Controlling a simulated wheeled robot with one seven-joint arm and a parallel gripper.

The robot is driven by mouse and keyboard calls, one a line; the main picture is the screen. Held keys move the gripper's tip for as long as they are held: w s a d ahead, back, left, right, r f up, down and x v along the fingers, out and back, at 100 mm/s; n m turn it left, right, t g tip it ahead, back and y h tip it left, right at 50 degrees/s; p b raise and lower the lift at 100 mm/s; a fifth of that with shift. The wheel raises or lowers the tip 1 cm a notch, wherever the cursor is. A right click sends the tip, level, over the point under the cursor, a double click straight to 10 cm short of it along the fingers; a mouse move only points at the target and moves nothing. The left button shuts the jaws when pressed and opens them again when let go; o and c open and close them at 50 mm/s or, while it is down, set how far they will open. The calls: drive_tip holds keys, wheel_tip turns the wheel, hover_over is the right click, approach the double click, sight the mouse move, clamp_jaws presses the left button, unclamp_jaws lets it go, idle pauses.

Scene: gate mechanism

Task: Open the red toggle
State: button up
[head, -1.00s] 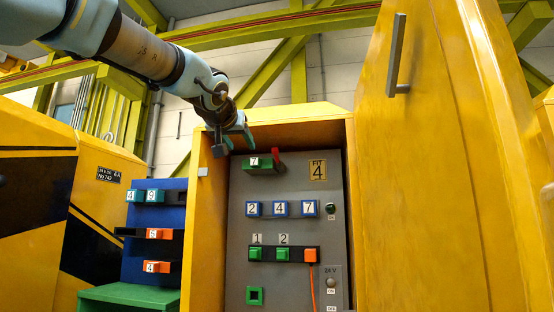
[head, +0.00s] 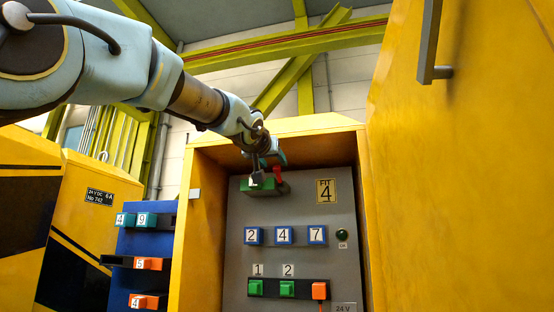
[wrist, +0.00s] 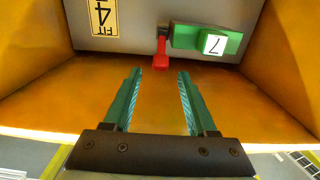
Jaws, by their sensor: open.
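The red toggle (head: 278,176) is a small red lever at the right end of a green block (head: 256,187) on the grey panel.
The yellow cabinet (head: 202,225) walls and top surround the panel closely. An open yellow door (head: 430,200) stands to the right. Blue number blocks (head: 284,235) and green buttons (head: 287,288) sit lower on the panel. A "FIT 4" plate (head: 326,190) is beside the toggle.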

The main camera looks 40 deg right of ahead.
sight(277, 166)
drive_tip(key=p+x, duration=0.1)
drive_tip(key=x, duration=0.2)
drive_tip(key=shift+w+d+r+p, duration=0.15)
drive_tip(key=shift+w+d+p, duration=0.1)
drive_tip(key=shift+d+p, duration=0.1)
drive_tip(key=shift+w+d, duration=0.2)
drive_tip(key=shift+d, duration=0.1)
clamp_jaws()
